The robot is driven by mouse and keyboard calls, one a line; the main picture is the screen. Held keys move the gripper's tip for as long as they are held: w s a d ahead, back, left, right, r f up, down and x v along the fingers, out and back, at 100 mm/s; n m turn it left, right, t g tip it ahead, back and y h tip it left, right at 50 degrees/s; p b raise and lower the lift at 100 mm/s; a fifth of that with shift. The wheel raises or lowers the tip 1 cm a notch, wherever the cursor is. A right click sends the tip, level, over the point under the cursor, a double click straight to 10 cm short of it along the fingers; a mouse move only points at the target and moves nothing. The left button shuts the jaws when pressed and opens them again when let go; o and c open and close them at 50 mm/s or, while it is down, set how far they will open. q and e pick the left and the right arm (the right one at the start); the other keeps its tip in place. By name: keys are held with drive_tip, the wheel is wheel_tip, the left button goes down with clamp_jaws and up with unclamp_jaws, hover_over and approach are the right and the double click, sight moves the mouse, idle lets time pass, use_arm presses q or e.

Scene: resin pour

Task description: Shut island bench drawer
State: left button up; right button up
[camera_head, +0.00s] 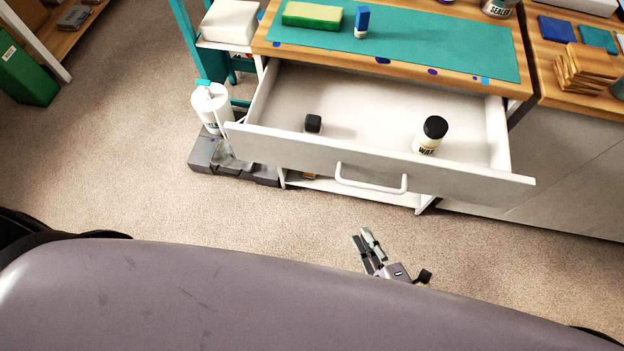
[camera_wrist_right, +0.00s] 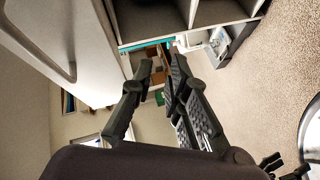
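The white island bench drawer (camera_head: 375,169) is pulled well out from under the wooden top. Its pale front carries a white bar handle (camera_head: 371,180); the handle also shows at upper left in the right wrist view (camera_wrist_right: 55,52). A black-capped jar (camera_head: 431,136) and a small black item (camera_head: 313,123) are inside. My right gripper (camera_head: 367,240) is in front of and below the handle, apart from it. In the right wrist view its fingers (camera_wrist_right: 162,68) are spread with nothing between them. My left gripper is not in view.
The bench top holds a teal mat (camera_head: 440,45), a green-yellow sponge (camera_head: 312,15) and a small blue-capped bottle (camera_head: 361,22). A white bottle (camera_head: 211,105) stands close by the drawer's left corner. A cabinet (camera_head: 570,150) stands right. Carpet in front is clear.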

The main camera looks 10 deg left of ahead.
drive_tip(key=s+a+r+n+y, duration=0.1)
drive_tip(key=a+r+n, duration=0.1)
drive_tip(key=r, duration=0.2)
drive_tip(key=a+r+n+y, duration=0.2)
drive_tip(key=r, duration=0.2)
drive_tip(key=s+a+r+n+y, duration=0.1)
drive_tip(key=r+n, duration=0.1)
drive_tip(key=r, duration=0.1)
drive_tip(key=shift+s+a+r+n+b, duration=0.3)
drive_tip(key=shift+a+r, duration=0.1)
clamp_jaws()
use_arm(q)
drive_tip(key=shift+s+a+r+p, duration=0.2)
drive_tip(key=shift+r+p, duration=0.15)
drive_tip(key=shift+p, duration=0.25)
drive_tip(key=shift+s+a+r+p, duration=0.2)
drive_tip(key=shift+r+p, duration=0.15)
drive_tip(key=shift+p, duration=0.25)
use_arm(e)
approach(307, 157)
drive_tip(key=shift+f+x, duration=0.2)
drive_tip(key=shift+x, duration=2.15)
